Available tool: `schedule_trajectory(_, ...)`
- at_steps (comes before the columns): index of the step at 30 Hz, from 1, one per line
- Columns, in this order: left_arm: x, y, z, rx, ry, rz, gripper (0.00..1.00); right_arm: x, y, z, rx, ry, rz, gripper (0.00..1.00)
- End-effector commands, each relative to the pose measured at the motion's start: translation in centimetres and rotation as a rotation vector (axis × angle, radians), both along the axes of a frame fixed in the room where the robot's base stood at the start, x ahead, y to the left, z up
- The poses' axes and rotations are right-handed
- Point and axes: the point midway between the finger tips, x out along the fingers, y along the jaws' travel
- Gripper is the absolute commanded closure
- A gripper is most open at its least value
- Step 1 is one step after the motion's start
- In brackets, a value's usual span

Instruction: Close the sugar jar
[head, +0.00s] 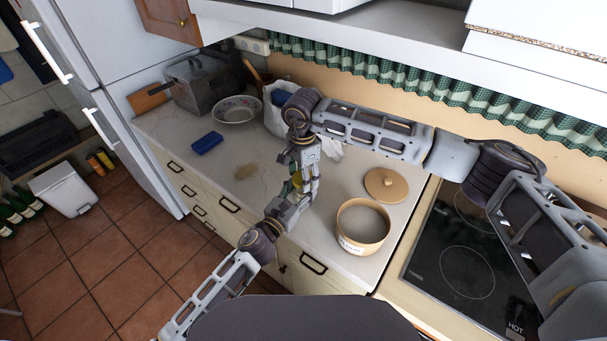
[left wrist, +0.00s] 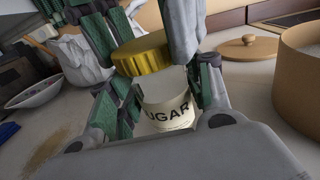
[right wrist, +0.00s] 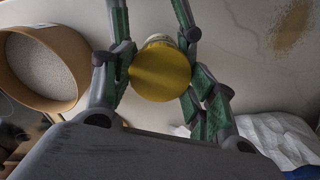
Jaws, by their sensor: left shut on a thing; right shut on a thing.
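The sugar jar (left wrist: 168,114) is a small pale jar with a label reading "UGAR" in the left wrist view. My left gripper (head: 288,207) is shut on its body, one finger on each side. The gold lid (left wrist: 140,54) is at the jar's top, looking tilted. My right gripper (right wrist: 158,62) comes from above and is shut on the lid, which shows face-on as a gold disc in the right wrist view (right wrist: 160,73). I cannot tell whether the lid is seated on the rim. In the head view the grippers mostly hide jar and lid.
An open round canister (head: 362,238) with pale contents stands at right, its wooden lid (head: 386,184) lying behind it. A stove (head: 455,270) is further right.

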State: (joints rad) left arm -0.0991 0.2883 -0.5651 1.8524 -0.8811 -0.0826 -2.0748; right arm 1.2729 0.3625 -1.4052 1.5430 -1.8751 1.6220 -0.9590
Motion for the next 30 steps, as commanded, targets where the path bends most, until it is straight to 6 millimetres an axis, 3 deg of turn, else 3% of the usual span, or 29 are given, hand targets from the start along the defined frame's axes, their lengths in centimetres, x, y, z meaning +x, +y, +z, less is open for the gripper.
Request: schedule_trajectory(30,-0.02,-0.09,0.19,-0.002,-0.002,-0.001,1.00,0.06,0.01,-0.06,0.018,-0.012,-0.786,0.72)
